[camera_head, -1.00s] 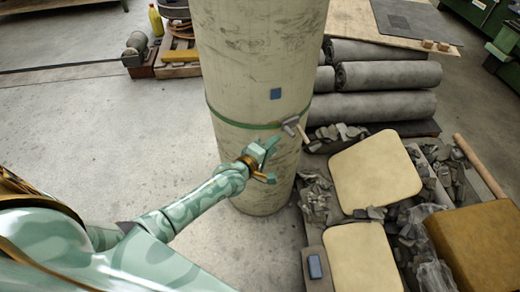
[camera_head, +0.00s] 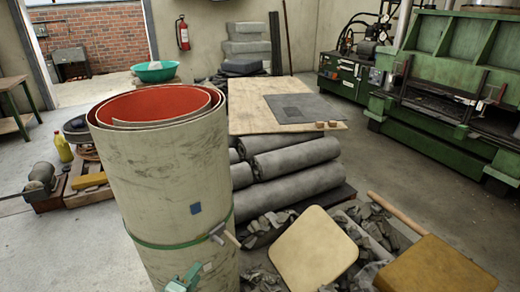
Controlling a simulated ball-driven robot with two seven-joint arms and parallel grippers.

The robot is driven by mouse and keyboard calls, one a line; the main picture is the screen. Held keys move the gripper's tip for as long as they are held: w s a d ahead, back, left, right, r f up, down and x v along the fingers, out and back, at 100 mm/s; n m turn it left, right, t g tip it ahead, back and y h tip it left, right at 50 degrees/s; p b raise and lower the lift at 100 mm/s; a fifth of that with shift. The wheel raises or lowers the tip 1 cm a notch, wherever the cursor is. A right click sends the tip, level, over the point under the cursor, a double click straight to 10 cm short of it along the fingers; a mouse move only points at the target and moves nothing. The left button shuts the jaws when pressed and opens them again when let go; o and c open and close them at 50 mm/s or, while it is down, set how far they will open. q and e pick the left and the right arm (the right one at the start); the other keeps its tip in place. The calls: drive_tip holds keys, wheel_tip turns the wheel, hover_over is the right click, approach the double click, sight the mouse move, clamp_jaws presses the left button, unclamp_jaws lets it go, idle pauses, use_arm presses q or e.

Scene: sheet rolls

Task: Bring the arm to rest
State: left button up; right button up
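My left gripper (camera_head: 185,279) shows only in part at the bottom edge of the head view, in front of the lower part of a big upright roll (camera_head: 165,190). Its teal fingertip area is visible, but the rest is cut off, so its opening cannot be made out. I see nothing held in it. A green strap (camera_head: 165,244) runs around the roll, with a buckle (camera_head: 218,234) on its right side just above and right of the gripper. My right gripper is out of view.
Grey rolls (camera_head: 295,158) lie stacked behind the upright roll. Green machinery (camera_head: 450,90) stands at the right. A yellow bottle (camera_head: 63,148) stands at the left, near open floor.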

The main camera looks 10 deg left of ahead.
use_arm(q)
drive_tip(key=s+a+f+m+g+y, duration=0.15)
drive_tip(key=s+f+m+g, duration=0.25)
drive_tip(key=s+f+m, duration=0.5)
drive_tip(key=s+a+f+m+g+y, duration=0.1)
drive_tip(key=s+a+f+m+g, duration=0.35)
drive_tip(key=s+f, duration=0.85)
drive_tip(key=s+d+f+m+g, duration=0.1)
drive_tip(key=s+f+g, duration=0.1)
drive_tip(key=s, duration=0.7)
drive_tip(key=s+d+f+m+g, duration=0.2)
drive_tip(key=s+f, duration=0.2)
drive_tip(key=s, duration=0.5)
drive_tip(key=s+d+f+m+g, duration=0.1)
drive_tip(key=s+d+f+g, duration=0.1)
drive_tip(key=s, duration=0.8)
drive_tip(key=shift+f+m, duration=0.35)
drive_tip(key=shift+f, duration=0.5)
drive_tip(key=shift+w+g+y, duration=0.1)
drive_tip(key=shift+g+y, duration=0.15)
